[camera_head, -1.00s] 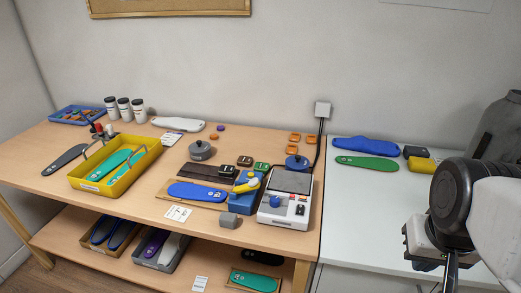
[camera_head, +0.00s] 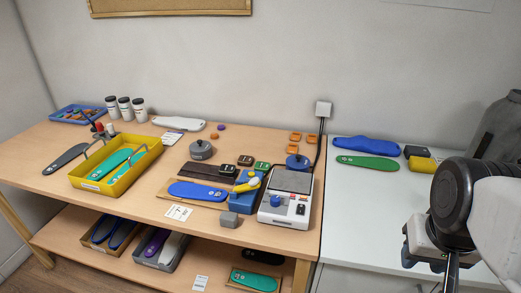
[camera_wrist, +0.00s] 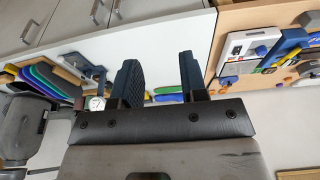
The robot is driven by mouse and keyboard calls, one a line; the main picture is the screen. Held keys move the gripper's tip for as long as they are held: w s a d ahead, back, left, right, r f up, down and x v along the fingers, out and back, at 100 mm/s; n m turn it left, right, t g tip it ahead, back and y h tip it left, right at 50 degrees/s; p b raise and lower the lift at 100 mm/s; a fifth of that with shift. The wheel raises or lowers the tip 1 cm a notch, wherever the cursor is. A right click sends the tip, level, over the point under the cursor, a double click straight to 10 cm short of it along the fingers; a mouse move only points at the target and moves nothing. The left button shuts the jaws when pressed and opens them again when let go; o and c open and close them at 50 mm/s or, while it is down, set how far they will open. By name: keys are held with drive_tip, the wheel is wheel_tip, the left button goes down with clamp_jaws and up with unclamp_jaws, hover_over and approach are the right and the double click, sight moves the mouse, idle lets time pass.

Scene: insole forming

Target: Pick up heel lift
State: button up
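I cannot tell for sure which piece is the heel lift. Small candidates on the wooden table in the head view are orange pieces (camera_head: 294,137) near the back right edge, a purple piece (camera_head: 221,127), and an orange piece (camera_head: 214,136) near the back middle. Dark framed pieces (camera_head: 245,160) lie near the centre. My gripper (camera_wrist: 160,78) shows two dark fingers standing well apart in the wrist view, with nothing between them. In the head view it hangs at the lower right, away from the wooden table, its fingertips mostly hidden or out of frame.
A white-grey device (camera_head: 287,215) stands at the table's front right, with a blue insole (camera_head: 198,191) to its left. A yellow tray (camera_head: 79,182) holds green insoles. The white counter (camera_head: 370,210) has clear room in front of its blue and green insoles (camera_head: 368,162).

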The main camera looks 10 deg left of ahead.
drive_tip(key=o, duration=0.8)
drive_tip(key=w+a+r+n, duration=0.1)
drive_tip(key=w+a+n, duration=0.2)
drive_tip(key=w+a, duration=0.55)
drive_tip(key=w+a+r+n+g, duration=0.1)
drive_tip(key=w+a+n, duration=0.2)
drive_tip(key=w, duration=1.1)
drive_tip(key=w+a+n, duration=0.3)
drive_tip(key=w+a, duration=0.3)
drive_tip(key=w, duration=0.6)
drive_tip(key=w+a+f+n, duration=0.3)
drive_tip(key=w+a+f, duration=0.3)
drive_tip(key=a, duration=0.4)
drive_tip(key=w+a+f+n+g, duration=0.1)
drive_tip(key=w+a+f+n, duration=0.2)
drive_tip(key=w+a+f, duration=0.3)
drive_tip(key=w+a+f+n, duration=0.3)
drive_tip(key=w+a+f, duration=0.3)
drive_tip(key=a, duration=0.7)
drive_tip(key=shift+w+a+f+g, duration=0.15)
drive_tip(key=shift+w+a+f, duration=0.05)
drive_tip(key=shift+w, duration=0.25)
drive_tip(key=shift+w+a+f+g, duration=0.15)
drive_tip(key=shift+w+f, duration=0.05)
drive_tip(key=shift+w, duration=0.2)
drive_tip(key=shift+w+a+f, duration=0.1)
drive_tip(key=shift+a+f, duration=0.15)
drive_tip(key=shift+a, duration=0.15)
